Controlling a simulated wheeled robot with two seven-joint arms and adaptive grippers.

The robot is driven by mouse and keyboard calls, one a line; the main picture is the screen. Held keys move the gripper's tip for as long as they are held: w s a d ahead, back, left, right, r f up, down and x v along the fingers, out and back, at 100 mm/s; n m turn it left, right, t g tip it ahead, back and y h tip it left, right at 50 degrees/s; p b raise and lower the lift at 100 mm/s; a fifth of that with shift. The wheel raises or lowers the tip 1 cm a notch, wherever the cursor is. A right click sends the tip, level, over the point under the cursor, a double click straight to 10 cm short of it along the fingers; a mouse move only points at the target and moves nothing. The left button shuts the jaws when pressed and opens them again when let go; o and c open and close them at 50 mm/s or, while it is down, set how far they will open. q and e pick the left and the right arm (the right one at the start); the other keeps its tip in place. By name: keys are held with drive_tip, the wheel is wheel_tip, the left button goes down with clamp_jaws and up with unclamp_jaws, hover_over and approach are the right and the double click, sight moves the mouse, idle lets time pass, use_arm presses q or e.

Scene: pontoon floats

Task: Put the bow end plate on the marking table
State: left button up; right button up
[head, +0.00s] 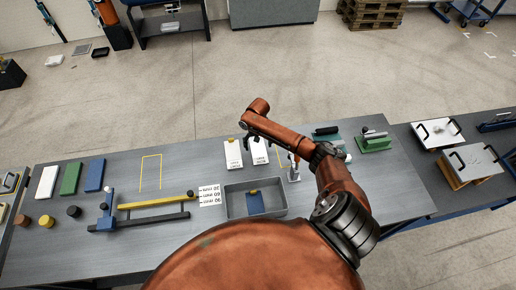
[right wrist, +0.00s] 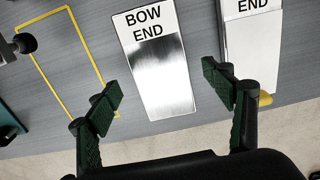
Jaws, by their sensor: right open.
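The bow end plate (right wrist: 160,75) is a white and shiny metal plate lettered BOW END, lying flat on the grey table. In the head view it is the right one of two white plates (head: 259,152). My right gripper (right wrist: 163,80) is open, its fingertips apart on either side of the plate's image, with nothing held. In the head view this gripper (head: 249,132) is over the far edge of the plates and partly hides them. The long grey bench (head: 130,215) carries a yellow outline; which surface is the marking table I cannot tell. My left gripper is not in view.
A second END plate (right wrist: 250,50) lies beside the first. A grey tray (head: 235,203) with a blue piece stands in front. A blue and yellow bar fixture (head: 150,205) is at the left. The yellow-outlined area (head: 150,173) is bare.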

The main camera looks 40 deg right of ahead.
sight(259, 150)
wheel_tip(259, 150, up, 9)
idle(0.3)
drive_tip(key=shift+d, duration=0.1)
idle(0.4)
